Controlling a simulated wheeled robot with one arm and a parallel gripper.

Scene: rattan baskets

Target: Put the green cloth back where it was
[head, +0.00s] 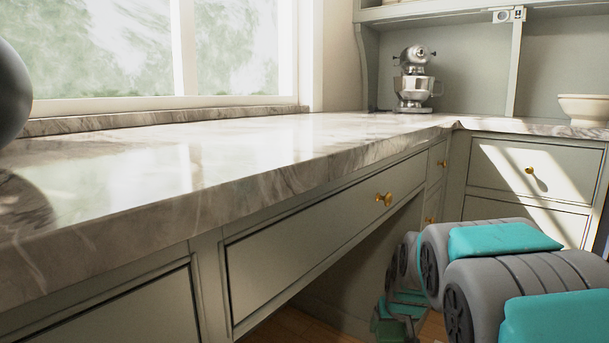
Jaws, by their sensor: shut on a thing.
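My arm reaches in from the lower right, and my gripper (402,306) hangs low in front of the cabinets, below countertop height. It is small and partly hidden by my own arm links. A darker green patch at its lower end looks like the green cloth (388,329), held in the shut fingers. The cloth is cut off by the bottom edge of the picture, and its full shape does not show. No rattan basket is in view.
A marble countertop (230,150) runs along the window, largely clear. Below it are grey-green drawers (320,235) and an open recess over a wooden floor (310,330). A mixer (415,80) and a pale bowl (583,107) stand at the back. A dark round object (10,95) is at left.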

